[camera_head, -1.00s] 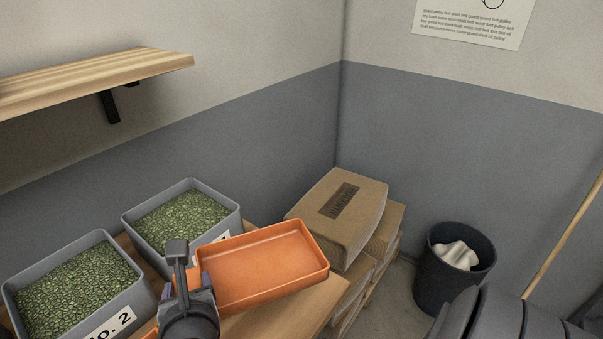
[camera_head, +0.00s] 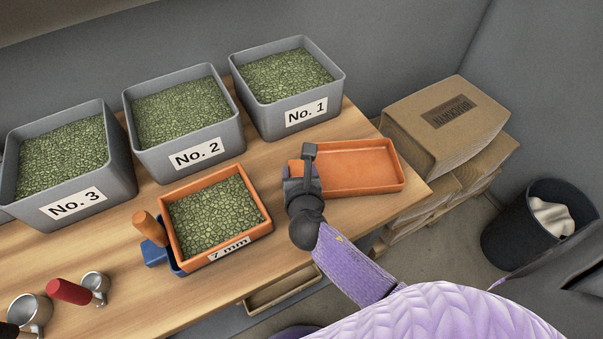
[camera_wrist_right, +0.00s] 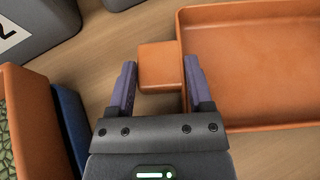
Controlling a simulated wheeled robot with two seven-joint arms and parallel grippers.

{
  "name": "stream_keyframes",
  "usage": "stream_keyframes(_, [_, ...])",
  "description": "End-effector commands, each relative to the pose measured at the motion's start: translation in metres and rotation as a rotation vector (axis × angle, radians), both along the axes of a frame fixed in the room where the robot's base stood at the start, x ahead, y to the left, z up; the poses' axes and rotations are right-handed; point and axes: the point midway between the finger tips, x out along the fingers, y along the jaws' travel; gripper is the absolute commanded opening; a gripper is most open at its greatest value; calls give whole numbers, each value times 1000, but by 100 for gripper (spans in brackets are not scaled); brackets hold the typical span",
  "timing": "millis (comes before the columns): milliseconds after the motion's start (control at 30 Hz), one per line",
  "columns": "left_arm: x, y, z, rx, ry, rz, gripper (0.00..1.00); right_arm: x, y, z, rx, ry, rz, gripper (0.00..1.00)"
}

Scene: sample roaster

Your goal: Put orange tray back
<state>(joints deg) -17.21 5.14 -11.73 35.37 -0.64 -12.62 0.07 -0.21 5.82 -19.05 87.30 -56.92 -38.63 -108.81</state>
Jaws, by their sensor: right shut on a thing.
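The empty orange tray (camera_head: 355,168) is at the right end of the wooden bench, in front of the No. 1 bin. It looks level and appears to rest on the bench. My right gripper (camera_head: 308,170) is at the tray's left end, shut on its short handle. In the right wrist view, the fingers (camera_wrist_right: 160,85) flank the orange handle block (camera_wrist_right: 160,66), and the tray (camera_wrist_right: 250,65) extends to the right. My left gripper is not in view.
Grey bins No. 1 (camera_head: 326,98), No. 2 (camera_head: 222,135) and No. 3 (camera_head: 112,180) hold green beans. An orange-framed 7 mm sieve (camera_head: 262,230) of beans stands left of my gripper, with blue showing beneath. Cardboard boxes (camera_head: 445,120) and a bin (camera_head: 525,225) are right of the bench.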

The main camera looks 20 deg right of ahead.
Motion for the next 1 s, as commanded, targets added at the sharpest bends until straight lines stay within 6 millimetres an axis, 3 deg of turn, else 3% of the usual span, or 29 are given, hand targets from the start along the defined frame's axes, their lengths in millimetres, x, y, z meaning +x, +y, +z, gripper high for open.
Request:
stream_keyframes(267, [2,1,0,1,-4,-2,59,0,0,-1,-1,0,-1,0])
stream_keyframes(300, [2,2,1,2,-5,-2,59,0,0,0,0,0,-1,74])
stream_keyframes(433, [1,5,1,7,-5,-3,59,0,0,0,0,0,-1,100])
stream_keyframes(733, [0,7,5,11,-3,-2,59,-2,0,6,1,0,0,100])
stream_keyframes(867, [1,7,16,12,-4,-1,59,-23,7,17,1,2,0,100])
stream_keyframes(1000, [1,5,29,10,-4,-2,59,-57,18,32,2,1,-1,100])
